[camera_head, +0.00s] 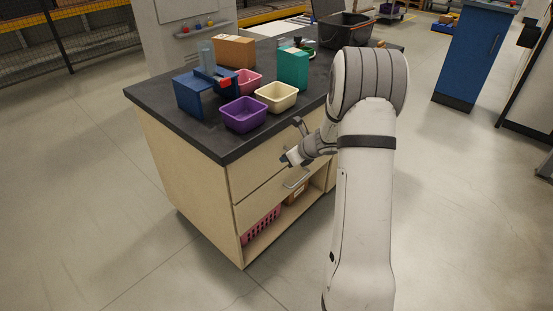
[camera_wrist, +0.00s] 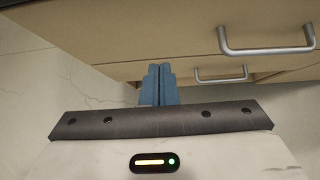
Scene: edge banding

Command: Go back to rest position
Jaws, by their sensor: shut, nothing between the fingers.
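My gripper (camera_wrist: 159,70) shows in the wrist view with its two blue-grey fingers together and nothing between them. In the head view my gripper (camera_head: 285,158) is in front of the wooden drawer cabinet (camera_head: 185,165), near its upper drawer. Metal drawer handles show to the right of the fingers in the wrist view, an upper handle (camera_wrist: 268,50) and a lower handle (camera_wrist: 221,78). The drawers look closed. My arm reaches from the lower right and hides part of the cabinet's right side.
On the dark countertop (camera_head: 185,135) stand a purple bin (camera_head: 243,115), a cream bin (camera_head: 277,97), a pink bin (camera_head: 249,82), a teal box (camera_head: 293,68), a blue device (camera_head: 197,95) and a cardboard box (camera_head: 234,51). A pink basket (camera_head: 261,226) sits on the low shelf. The floor on the left is clear.

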